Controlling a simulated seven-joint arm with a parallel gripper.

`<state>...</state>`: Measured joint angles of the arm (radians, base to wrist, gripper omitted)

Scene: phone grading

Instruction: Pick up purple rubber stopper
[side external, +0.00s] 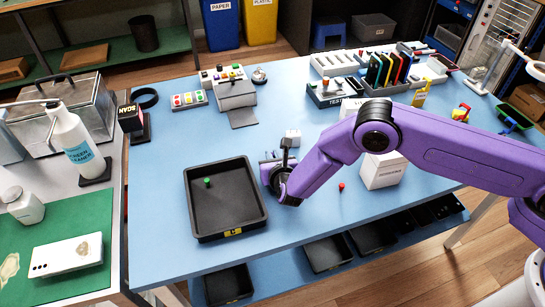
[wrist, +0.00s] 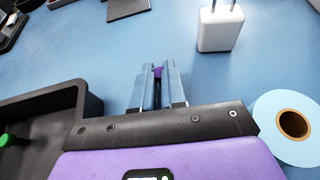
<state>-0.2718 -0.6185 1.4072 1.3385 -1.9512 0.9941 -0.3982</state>
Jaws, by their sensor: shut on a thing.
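The purple rubber stopper (wrist: 158,71) shows in the wrist view as a small purple piece between the tips of my gripper (wrist: 157,75). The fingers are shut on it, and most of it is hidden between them. In the side view my gripper (side external: 268,163) is low over the blue table, just right of the black tray; the stopper cannot be made out there. I cannot tell whether the stopper still touches the table.
The black tray (side external: 190,207) holds a green stopper (side external: 207,182). A white charger (wrist: 220,28) stands ahead and right, and a light-blue roll (wrist: 270,110) lies close on the right. A red stopper (side external: 341,187) and a white box (side external: 384,172) are on the table (side external: 165,145).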

